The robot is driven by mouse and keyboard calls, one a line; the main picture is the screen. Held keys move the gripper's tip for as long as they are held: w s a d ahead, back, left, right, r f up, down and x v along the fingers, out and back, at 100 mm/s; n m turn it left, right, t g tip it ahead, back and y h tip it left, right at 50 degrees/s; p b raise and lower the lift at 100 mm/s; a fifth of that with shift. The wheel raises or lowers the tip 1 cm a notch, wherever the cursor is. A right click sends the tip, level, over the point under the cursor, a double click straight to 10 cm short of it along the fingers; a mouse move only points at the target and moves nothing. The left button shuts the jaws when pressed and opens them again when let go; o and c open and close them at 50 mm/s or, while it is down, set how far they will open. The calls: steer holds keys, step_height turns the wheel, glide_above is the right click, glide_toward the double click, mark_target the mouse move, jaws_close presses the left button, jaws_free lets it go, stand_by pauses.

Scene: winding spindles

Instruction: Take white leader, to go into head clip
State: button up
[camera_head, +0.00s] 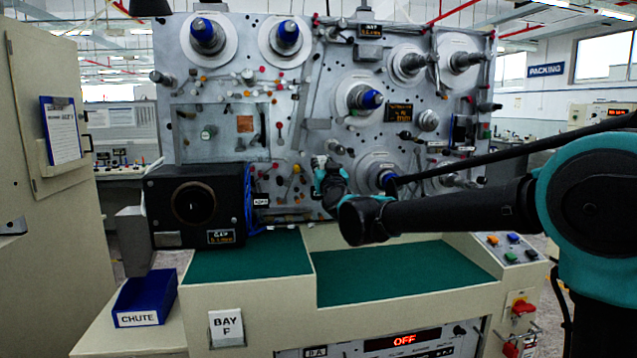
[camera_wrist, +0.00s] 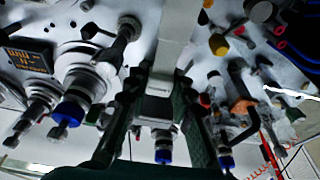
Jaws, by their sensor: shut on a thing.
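My gripper (camera_head: 322,176) is in front of the lower middle of the upright grey machine panel. In the wrist view its two dark fingers (camera_wrist: 155,125) close around a pale block. A pale strip, which looks like the white leader (camera_wrist: 178,28), runs up from between the fingers. In the head view a small white bit (camera_head: 319,160) shows at the fingertips. The fingers and wrist hide much of what is held. I cannot tell which fitting on the panel is the head clip.
The panel (camera_head: 290,110) carries several spindles with blue or grey hubs, knobs and levers close around my gripper. A black box (camera_head: 195,207) stands at its lower left. Green mats (camera_head: 400,270) below are clear. A blue chute tray (camera_head: 146,297) sits at the front left.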

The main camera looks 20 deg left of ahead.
steer(key=r+v, duration=0.1)
steer(key=v, duration=0.6)
steer(key=shift+s+d+r, duration=0.2)
steer(key=shift+s+r, duration=0.15)
stand_by(0.5)
